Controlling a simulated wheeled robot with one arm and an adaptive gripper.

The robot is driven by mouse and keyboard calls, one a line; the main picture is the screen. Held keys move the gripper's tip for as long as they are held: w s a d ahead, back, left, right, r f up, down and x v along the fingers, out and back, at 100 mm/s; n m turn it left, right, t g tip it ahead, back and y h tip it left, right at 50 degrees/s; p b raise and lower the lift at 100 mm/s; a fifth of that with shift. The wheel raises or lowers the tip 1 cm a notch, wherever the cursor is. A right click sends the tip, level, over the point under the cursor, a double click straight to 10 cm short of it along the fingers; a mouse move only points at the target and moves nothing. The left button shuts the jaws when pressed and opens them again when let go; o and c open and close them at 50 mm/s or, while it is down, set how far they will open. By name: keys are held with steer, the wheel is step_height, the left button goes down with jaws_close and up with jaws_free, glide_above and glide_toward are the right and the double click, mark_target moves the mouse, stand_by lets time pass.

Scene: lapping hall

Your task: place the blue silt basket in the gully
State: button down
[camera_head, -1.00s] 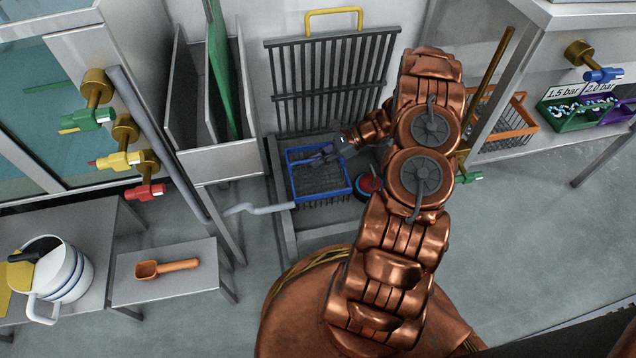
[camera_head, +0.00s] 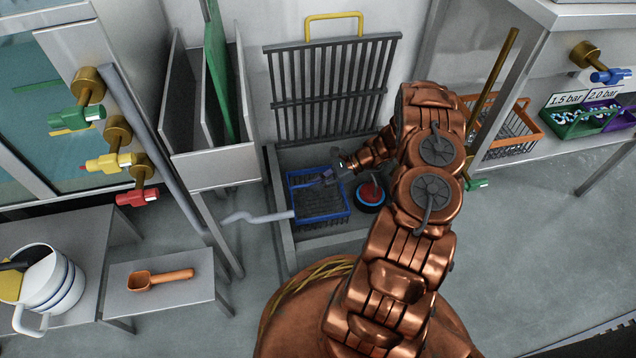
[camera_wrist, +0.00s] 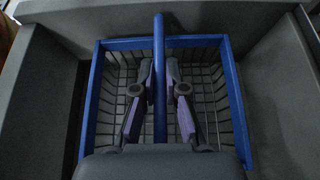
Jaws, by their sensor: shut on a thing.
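The blue silt basket (camera_head: 318,216) has a blue rim, dark mesh sides and a blue handle bar across its top. It sits upright between the walls of the grey gully (camera_head: 281,238), toward its left side. My gripper (camera_head: 328,178) reaches in from the right and is shut on the handle bar. In the wrist view my gripper's fingers (camera_wrist: 159,112) lie on both sides of the bar, and the empty basket (camera_wrist: 238,110) shows below. Whether the basket's bottom touches the gully floor is hidden.
A red and black round object (camera_head: 370,193) stands close right of the basket. A barred grate (camera_head: 333,95) with a yellow handle leans behind the gully. A grey pipe (camera_head: 258,216) ends at its left side. An orange basket (camera_head: 508,130) is on the right shelf.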

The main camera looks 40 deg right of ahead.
steer(key=shift+f, duration=0.55)
steer(key=c, duration=1.2)
jaws_free()
steer(key=shift+r, duration=0.15)
